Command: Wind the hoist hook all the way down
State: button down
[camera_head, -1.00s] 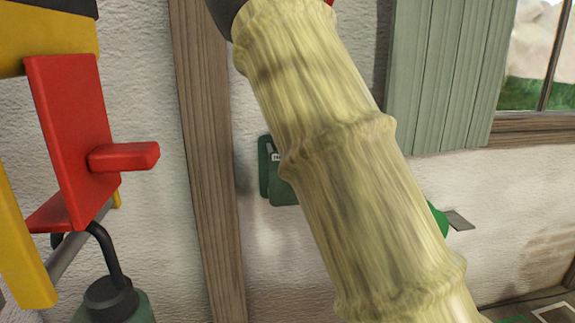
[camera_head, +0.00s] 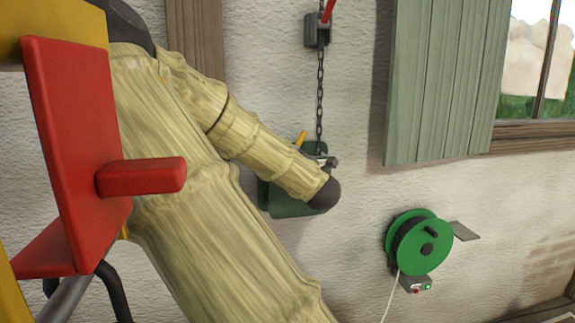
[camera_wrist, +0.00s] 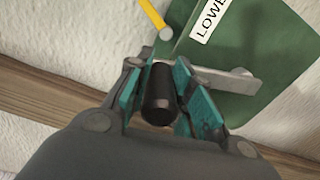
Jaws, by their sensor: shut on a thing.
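The green hoist box (camera_head: 285,208) is on the white wall, partly hidden behind my arm. A chain (camera_head: 319,85) runs straight up from it to a dark bracket (camera_head: 316,30). In the wrist view the box (camera_wrist: 262,45) bears a white label reading "LOWE", the rest cut off. A grey crank arm (camera_wrist: 228,78) crosses its face. My gripper (camera_wrist: 165,95) is shut on the black crank grip (camera_wrist: 158,100), which lies between its teal pads. In the head view my arm hides the gripper. I cannot make out the hook.
A red panel with a peg (camera_head: 140,176) stands close at the left. A green reel (camera_head: 418,242) with a cord and a small switch box is on the wall at the right. A yellow lever (camera_wrist: 155,17) is near the crank. A green shutter (camera_head: 440,85) hangs by the window.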

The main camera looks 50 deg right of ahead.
jog(key=shift+w+a+f, duration=0.1)
jog(key=shift+a+f, duration=0.05)
jog(key=shift+f, duration=0.2)
jog(key=c, duration=1.4)
grip_release()
jog(key=shift+o, duration=0.8)
jog(key=shift+w, duration=0.2)
jog(key=shift+r, duration=0.1)
